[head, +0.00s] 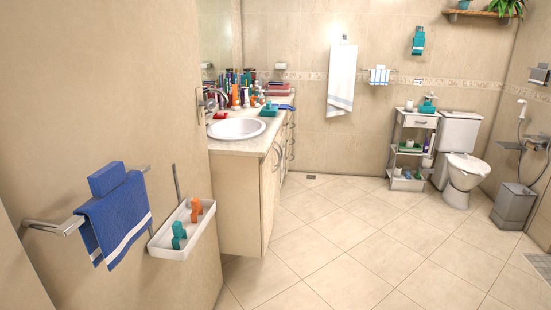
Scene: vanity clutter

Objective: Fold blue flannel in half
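A blue cloth (115,218) with a white stripe near its lower edge hangs over a metal rail on the left wall. A blue block-shaped thing (107,179) sits on top of it at the rail. A smaller dark blue patch (284,107), perhaps a cloth lying flat, is on the far right part of the vanity top. I cannot tell which of these is the blue flannel. Neither of my grippers is in view.
The vanity (238,192) with a white basin (236,129) stands along the left wall, bottles crowded behind the basin. A white wall tray (180,240) holds teal and orange things. A grey trolley (409,150), toilet (463,165) and bin (513,206) stand farther right. The tiled floor (370,245) is clear.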

